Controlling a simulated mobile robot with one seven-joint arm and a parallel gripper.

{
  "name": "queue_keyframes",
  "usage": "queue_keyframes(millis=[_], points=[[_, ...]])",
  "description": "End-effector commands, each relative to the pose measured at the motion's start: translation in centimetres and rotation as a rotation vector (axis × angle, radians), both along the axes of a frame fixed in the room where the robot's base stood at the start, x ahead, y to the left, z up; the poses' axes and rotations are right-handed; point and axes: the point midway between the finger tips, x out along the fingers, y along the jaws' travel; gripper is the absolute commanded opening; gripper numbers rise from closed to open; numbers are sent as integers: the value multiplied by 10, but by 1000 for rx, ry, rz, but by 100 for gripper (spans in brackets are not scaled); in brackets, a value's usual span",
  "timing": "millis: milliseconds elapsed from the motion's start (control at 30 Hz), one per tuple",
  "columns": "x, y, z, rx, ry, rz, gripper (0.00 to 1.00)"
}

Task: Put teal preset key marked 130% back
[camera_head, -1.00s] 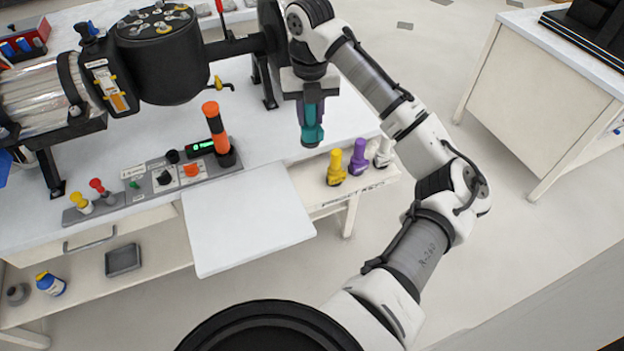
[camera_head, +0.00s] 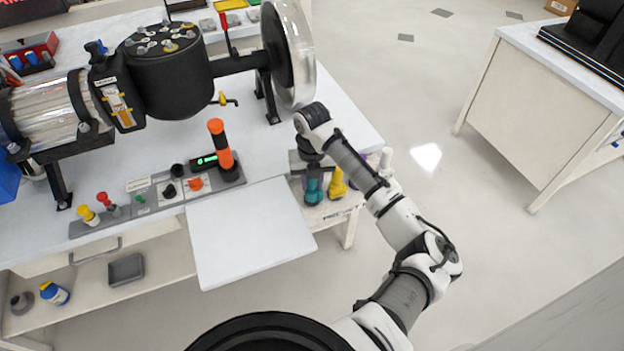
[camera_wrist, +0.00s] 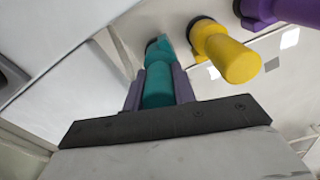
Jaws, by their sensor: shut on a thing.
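The teal preset key (camera_head: 313,194) is in my gripper (camera_head: 313,180), upright, at the left end of the preset key shelf (camera_head: 330,212). In the wrist view the teal key (camera_wrist: 158,85) stands between the two purple-grey fingers (camera_wrist: 157,88), which are shut on it. Its base is at or just above the shelf; I cannot tell whether it is seated. The 130% marking is not readable. The yellow key (camera_head: 337,188) stands just right of it and also shows in the wrist view (camera_wrist: 232,58).
A purple key (camera_wrist: 285,10) stands beyond the yellow one, and a white key (camera_head: 386,158) is at the shelf's far end. A white pull-out board (camera_head: 250,235) lies to the left. The orange-handled lever (camera_head: 221,145) stands on the bench. The floor to the right is clear.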

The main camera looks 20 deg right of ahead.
Motion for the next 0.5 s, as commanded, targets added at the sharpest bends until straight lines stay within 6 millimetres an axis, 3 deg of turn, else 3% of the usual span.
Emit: queue_keyframes(millis=[400, 433, 500], points=[[0, 0, -10, 1, -1, 1, 6], [0, 0, -9, 0, -1, 1, 29], [0, 0, -8, 0, -1, 1, 38]])
